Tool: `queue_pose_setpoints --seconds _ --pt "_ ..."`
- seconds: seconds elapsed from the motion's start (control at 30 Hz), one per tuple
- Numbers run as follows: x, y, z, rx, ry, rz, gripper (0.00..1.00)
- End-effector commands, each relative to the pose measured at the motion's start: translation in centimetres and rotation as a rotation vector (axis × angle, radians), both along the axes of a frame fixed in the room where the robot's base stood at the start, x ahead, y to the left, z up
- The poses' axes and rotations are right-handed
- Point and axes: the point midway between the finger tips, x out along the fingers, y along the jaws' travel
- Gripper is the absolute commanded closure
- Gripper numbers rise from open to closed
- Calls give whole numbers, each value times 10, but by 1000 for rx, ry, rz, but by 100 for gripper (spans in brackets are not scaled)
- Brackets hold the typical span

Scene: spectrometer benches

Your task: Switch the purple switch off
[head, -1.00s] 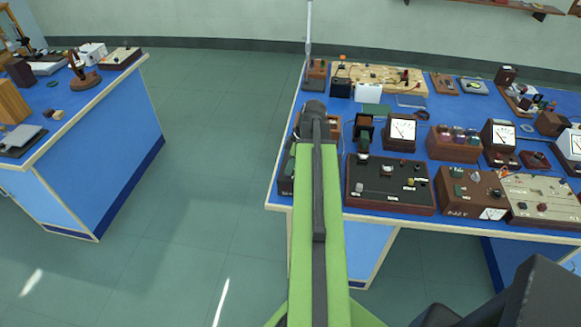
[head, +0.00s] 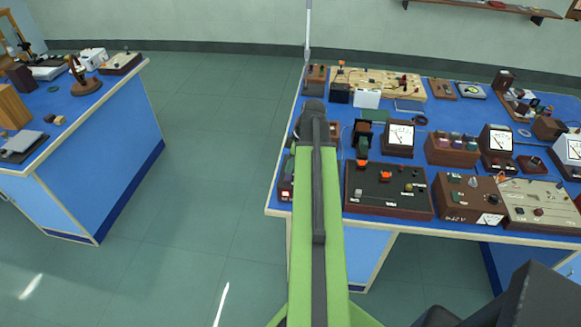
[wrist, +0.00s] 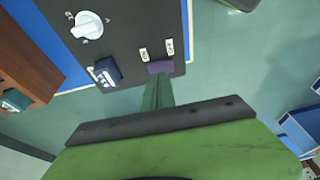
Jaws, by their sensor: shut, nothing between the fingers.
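The purple switch (wrist: 160,67) shows in the wrist view as a small dark purple block at the edge of a dark panel (wrist: 120,45). Two small white labels stand just above it. My gripper (wrist: 158,78) is shut and empty, with its thin green fingertips right at the switch's lower edge. The fingers overlap the switch in the picture, and I cannot tell if they touch it. The switch's lever position is not clear. In the head view my arm hides the switch and the fingertips.
The panel also carries a white knob (wrist: 88,27) and a dark blue block (wrist: 107,71). A wooden box (wrist: 30,60) lies to the left. In the head view, meters and a black control box (head: 388,190) crowd the bench. Open floor (head: 200,180) lies between the benches.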

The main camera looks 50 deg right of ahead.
Motion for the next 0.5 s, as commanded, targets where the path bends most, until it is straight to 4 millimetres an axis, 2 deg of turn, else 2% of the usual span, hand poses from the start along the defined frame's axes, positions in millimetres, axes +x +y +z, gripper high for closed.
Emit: queue_pose_setpoints --seconds 0.03,0.13,0.4,0.5 --pt "1 -1 17 0 0 0 100" --pt "2 -3 39 0 0 1 100" --pt "-14 -17 100 0 0 -3 100" --pt "-18 -21 115 0 0 -4 100"
